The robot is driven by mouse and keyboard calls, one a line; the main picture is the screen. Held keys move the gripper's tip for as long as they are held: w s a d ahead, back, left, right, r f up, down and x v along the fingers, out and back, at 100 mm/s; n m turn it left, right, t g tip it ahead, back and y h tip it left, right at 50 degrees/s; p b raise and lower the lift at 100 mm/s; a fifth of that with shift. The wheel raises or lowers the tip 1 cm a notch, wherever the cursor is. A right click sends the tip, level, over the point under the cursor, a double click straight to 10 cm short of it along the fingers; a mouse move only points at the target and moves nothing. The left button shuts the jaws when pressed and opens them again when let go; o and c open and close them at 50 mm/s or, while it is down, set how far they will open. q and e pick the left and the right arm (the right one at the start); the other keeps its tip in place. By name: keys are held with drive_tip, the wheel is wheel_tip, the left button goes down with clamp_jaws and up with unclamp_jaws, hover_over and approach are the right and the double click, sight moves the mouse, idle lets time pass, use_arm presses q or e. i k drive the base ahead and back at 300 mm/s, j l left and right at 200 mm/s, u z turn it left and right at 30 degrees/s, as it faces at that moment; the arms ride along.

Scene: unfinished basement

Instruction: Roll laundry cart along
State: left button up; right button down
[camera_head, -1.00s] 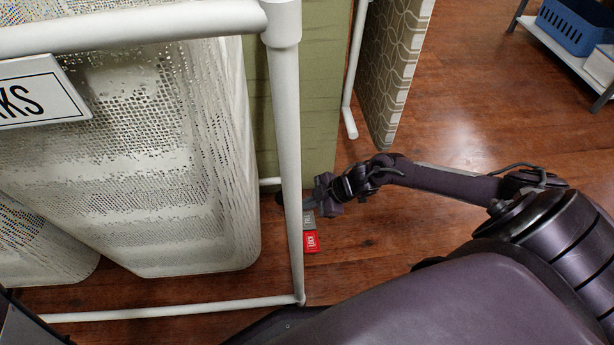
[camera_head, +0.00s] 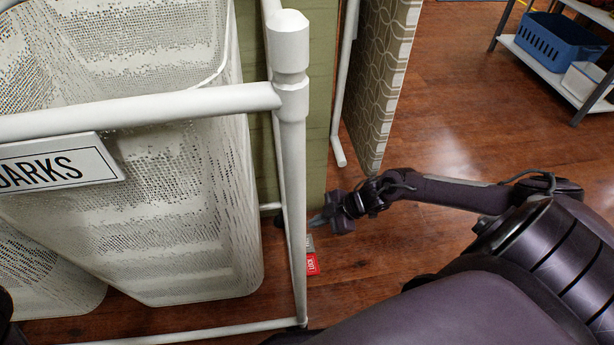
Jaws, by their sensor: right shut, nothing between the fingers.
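The laundry cart has a white tubular frame (camera_head: 292,170) with perforated white bins hanging in it. The near bin (camera_head: 185,190) carries a sign reading "DARKS" (camera_head: 62,163). A red and grey lock tag (camera_head: 312,262) is low by the cart's right front post, near the floor. My right gripper (camera_head: 322,220) is shut and empty, just right of that post and above the tag. I cannot tell whether it touches the post. My left gripper is out of view; only a dark piece shows at the lower left edge.
A green panel (camera_head: 315,120) stands behind the cart post. A patterned grey panel (camera_head: 383,80) stands to its right. A shelf (camera_head: 550,72) at the upper right holds a blue basket (camera_head: 556,45) and a white bin (camera_head: 582,80). The wood floor (camera_head: 450,130) between is clear.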

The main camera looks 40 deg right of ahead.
sight(127, 163)
drive_tip(key=k+j, duration=0.65)
drive_tip(key=k, duration=0.25)
